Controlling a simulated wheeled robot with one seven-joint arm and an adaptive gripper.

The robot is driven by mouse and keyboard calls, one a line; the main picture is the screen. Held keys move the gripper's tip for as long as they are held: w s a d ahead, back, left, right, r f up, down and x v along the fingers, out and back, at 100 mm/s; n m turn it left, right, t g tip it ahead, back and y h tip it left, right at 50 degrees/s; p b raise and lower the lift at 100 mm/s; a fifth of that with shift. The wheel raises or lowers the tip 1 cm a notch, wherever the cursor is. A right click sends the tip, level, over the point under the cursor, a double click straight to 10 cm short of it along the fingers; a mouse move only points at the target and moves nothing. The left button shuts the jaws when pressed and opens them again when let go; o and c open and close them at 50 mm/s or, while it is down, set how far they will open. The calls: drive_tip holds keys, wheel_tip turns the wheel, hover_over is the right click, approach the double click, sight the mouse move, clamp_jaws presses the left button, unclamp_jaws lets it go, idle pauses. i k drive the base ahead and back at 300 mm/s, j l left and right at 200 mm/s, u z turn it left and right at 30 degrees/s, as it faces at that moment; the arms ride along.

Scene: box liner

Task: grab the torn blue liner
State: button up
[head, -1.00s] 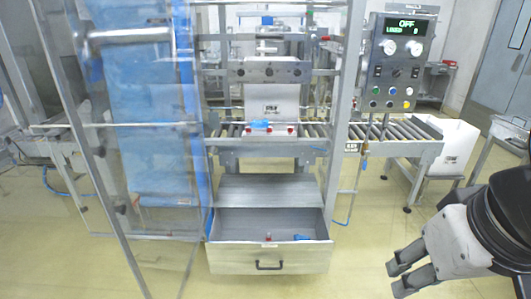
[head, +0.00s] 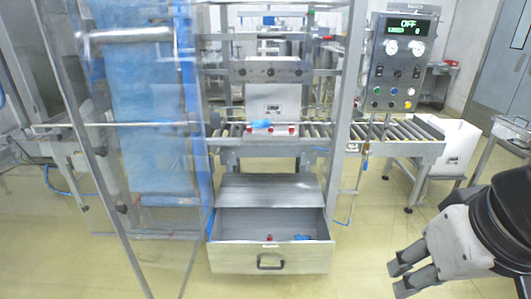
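A small blue piece of film (head: 262,124) lies at the front of the machine's box station, between red parts, below a white box. Another small blue piece (head: 302,237) lies in the open drawer. A large blue sheet (head: 150,100) hangs behind the clear door at the left. I cannot tell from here which blue piece is torn. My gripper (head: 401,277) is at the lower right, right of the drawer and well apart from every blue piece. Its two fingers are apart with nothing between them.
The open grey drawer (head: 268,258) juts out below the machine. The clear framed door (head: 110,180) stands at the left. A control panel (head: 400,62) reads OFF. A roller conveyor (head: 395,132) leads right to a white box (head: 452,147). Floor in front is free.

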sight(259, 124)
drive_tip(key=i+j, duration=0.2)
drive_tip(key=i, duration=0.3)
drive_tip(key=i+j, duration=0.25)
drive_tip(key=i, duration=0.25)
drive_tip(key=i+j, duration=0.2)
drive_tip(key=i, duration=0.25)
drive_tip(key=i+j, duration=0.25)
drive_tip(key=i, duration=0.25)
drive_tip(key=i+j, duration=0.2)
drive_tip(key=i, duration=0.3)
